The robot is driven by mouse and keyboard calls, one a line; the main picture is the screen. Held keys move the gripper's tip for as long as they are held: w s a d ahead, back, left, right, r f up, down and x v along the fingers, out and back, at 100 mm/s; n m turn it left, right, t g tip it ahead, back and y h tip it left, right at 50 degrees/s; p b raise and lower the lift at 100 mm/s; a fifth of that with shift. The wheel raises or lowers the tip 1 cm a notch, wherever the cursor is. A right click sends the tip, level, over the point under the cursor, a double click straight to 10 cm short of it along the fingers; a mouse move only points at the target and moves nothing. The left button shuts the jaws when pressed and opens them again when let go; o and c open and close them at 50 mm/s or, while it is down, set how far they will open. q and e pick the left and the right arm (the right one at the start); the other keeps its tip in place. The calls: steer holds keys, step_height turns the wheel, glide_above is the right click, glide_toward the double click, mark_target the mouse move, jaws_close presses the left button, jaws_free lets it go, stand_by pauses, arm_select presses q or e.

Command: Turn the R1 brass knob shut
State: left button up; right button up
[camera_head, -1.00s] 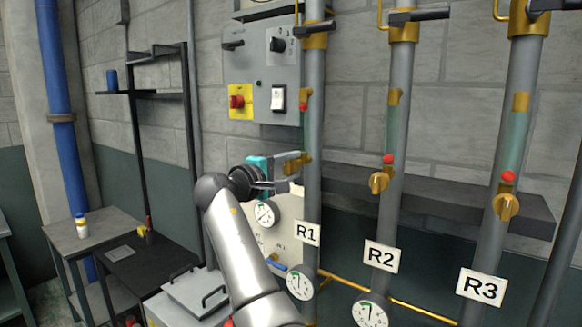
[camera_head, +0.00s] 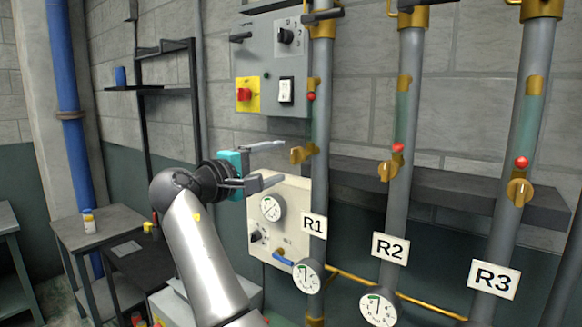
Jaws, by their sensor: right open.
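The R1 brass knob (camera_head: 303,153) sits on the left side of the grey R1 pipe (camera_head: 320,120), above the R1 label (camera_head: 313,224). My right gripper (camera_head: 277,163) is open, with its two fingers apart, just left of the knob. The fingertips point toward the knob and look clear of it, and the whole knob shows. The gripper holds nothing. My left gripper is not in view.
The R2 knob (camera_head: 389,170) and R3 knob (camera_head: 519,191) are on pipes to the right. A grey control box (camera_head: 272,68) hangs above the gripper. A gauge panel (camera_head: 294,207) is below it. A dark ledge (camera_head: 450,190) runs behind the pipes.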

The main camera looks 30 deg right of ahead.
steer(key=b+v, duration=0.1)
steer(key=v, duration=0.6)
steer(key=shift+b, duration=0.3)
